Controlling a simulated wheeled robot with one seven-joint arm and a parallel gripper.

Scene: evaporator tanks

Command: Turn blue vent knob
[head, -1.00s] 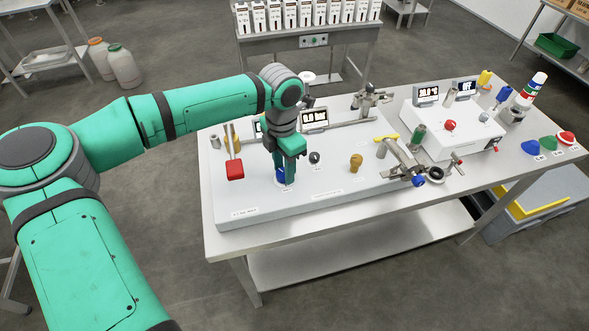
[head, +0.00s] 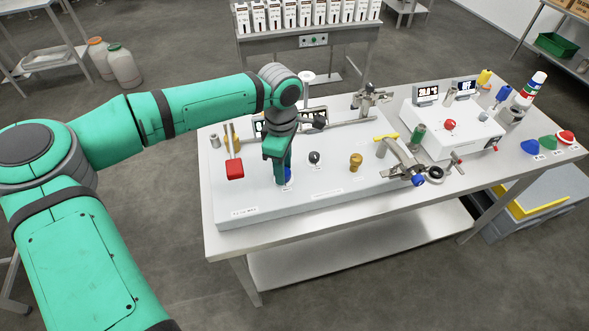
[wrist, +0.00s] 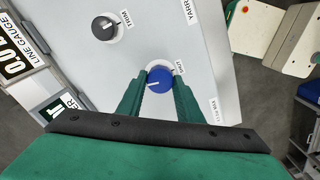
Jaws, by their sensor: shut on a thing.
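The blue vent knob (wrist: 160,79) is round with a white pointer line, and a white ring shows around its far side in the wrist view. In that view its line points to the left. My gripper (wrist: 160,88) is shut on the knob, with one green finger on each side of it. In the head view my gripper (head: 280,178) points down onto the grey panel, and only a bit of blue (head: 288,175) shows beside the fingers.
A black knob (head: 314,158) and a brass-coloured knob (head: 356,160) stand to the right on the panel (head: 260,210). A red-handled lever (head: 235,169) is on the left. Gauges and pipework lie behind. A white box with a red button (head: 449,125) stands further right.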

